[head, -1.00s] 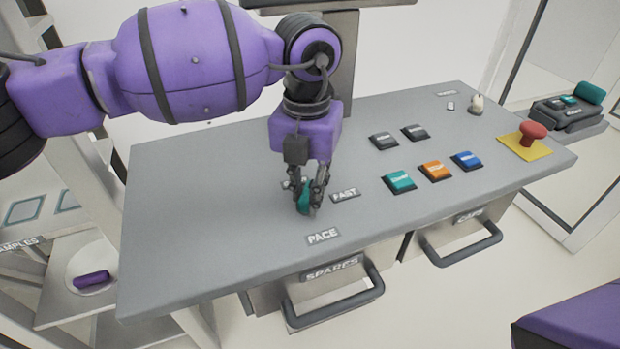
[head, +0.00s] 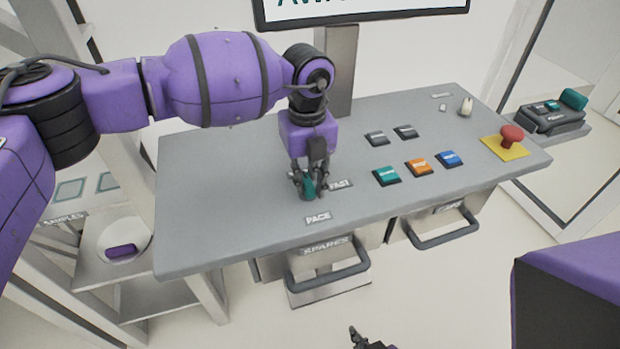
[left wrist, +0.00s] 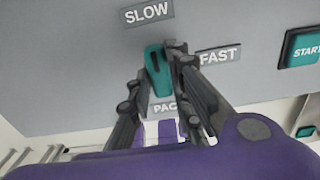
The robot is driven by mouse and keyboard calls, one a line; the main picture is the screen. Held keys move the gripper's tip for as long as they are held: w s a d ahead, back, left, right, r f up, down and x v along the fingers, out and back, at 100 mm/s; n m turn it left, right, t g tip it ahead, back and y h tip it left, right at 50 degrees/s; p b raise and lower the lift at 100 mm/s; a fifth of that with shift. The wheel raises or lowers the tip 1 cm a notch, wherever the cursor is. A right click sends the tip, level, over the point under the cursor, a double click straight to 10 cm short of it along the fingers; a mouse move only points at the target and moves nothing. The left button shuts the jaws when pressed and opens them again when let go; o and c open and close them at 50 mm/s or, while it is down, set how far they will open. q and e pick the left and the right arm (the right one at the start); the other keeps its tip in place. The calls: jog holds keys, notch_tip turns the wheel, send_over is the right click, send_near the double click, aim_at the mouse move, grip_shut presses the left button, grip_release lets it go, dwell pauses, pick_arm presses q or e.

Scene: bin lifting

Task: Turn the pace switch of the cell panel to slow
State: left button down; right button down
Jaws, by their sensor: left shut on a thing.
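The pace switch is a teal knob (head: 308,188) on the grey cell panel (head: 230,210). My left gripper (head: 308,186) points down with its fingers shut on the knob's sides. In the left wrist view the knob (left wrist: 158,82) is long and narrow, and its dark mark lies toward the SLOW label (left wrist: 147,13). The FAST label (left wrist: 218,55) is to its right, and the PACE label (left wrist: 164,107) is partly hidden. In the head view the SLOW label is hidden. My right gripper (head: 358,338) is only partly in view at the bottom edge; its jaws are unclear.
Teal, orange and blue buttons (head: 418,167) lie right of the switch, with two dark buttons (head: 390,134) behind. A red mushroom button (head: 511,136) stands at the right end. Drawer handles (head: 330,272) jut from the front. The panel's left part is bare.

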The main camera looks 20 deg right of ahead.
aim_at(307, 182)
dwell(0.3)
pick_arm(q)
jog(key=c, duration=1.6)
grip_release()
notch_tip(307, 182, up, 12)
jog(key=shift+r, duration=0.1)
